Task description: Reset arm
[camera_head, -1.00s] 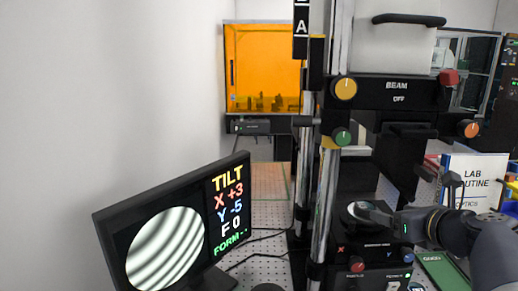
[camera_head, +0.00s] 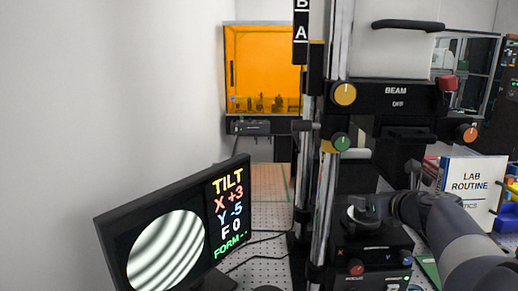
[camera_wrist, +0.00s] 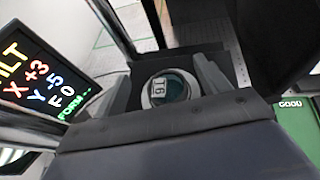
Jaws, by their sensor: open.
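My gripper (camera_head: 368,208) is at the black stage (camera_head: 372,243) of the interferometer, at the lower right of the head view. In the wrist view my gripper (camera_wrist: 166,72) is open, one grey finger on each side of a round piece (camera_wrist: 170,88) with a pale rim and a dark glassy face. The piece carries a small white label. I cannot tell whether the fingers touch it. The monitor (camera_head: 180,225) shows curved fringes and the readings TILT X +3, Y -5, F 0, FORM --.
The beam unit (camera_head: 397,95), marked OFF, hangs above the stage between chrome columns (camera_head: 330,200). Coloured knobs stick out beside it. A LAB ROUTINE binder (camera_head: 472,180) stands to the right, near a blue bin (camera_head: 511,215). An orange-windowed enclosure (camera_head: 265,65) stands behind.

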